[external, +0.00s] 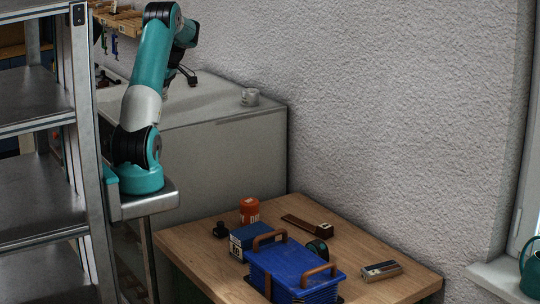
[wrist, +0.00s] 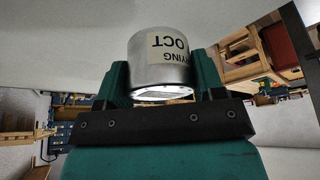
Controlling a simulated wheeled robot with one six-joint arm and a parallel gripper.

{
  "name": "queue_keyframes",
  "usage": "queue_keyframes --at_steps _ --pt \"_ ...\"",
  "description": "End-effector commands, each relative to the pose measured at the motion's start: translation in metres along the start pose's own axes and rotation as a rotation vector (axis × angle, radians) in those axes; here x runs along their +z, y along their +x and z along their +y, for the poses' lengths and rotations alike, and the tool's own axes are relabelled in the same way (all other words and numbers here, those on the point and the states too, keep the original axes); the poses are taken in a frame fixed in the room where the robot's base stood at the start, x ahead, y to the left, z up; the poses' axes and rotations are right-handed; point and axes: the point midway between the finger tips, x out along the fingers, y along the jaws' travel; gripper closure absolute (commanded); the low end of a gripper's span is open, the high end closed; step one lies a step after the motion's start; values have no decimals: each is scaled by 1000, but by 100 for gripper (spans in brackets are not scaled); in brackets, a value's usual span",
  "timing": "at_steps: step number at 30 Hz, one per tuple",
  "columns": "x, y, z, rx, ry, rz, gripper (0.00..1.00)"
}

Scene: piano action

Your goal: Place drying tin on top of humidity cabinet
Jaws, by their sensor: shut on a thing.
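The drying tin (wrist: 165,68) is a silver cylinder with a cream label reading "DRYING OCT". In the wrist view it sits between the teal fingers of my gripper (wrist: 163,82), which is shut on it. In the external view my gripper (external: 187,77) is small and dark, over the far part of a large pale grey cabinet (external: 215,165); the tin cannot be made out there. This cabinet looks like the humidity cabinet, but no label shows. I cannot tell how high the tin is above its top.
A small pale mug (external: 250,97) stands on the cabinet's top near the wall. Metal shelving (external: 35,100) rises at the left. A wooden table (external: 195,245) in front carries a blue crate (external: 295,277), an orange jar (external: 249,211) and small tools. The cabinet top between gripper and mug looks clear.

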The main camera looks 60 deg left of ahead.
Motion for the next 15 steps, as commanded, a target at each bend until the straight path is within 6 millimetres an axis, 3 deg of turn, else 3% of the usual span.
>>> queue_keyframes --at_steps 15 --pt "20 50 0 0 -1 1 63"
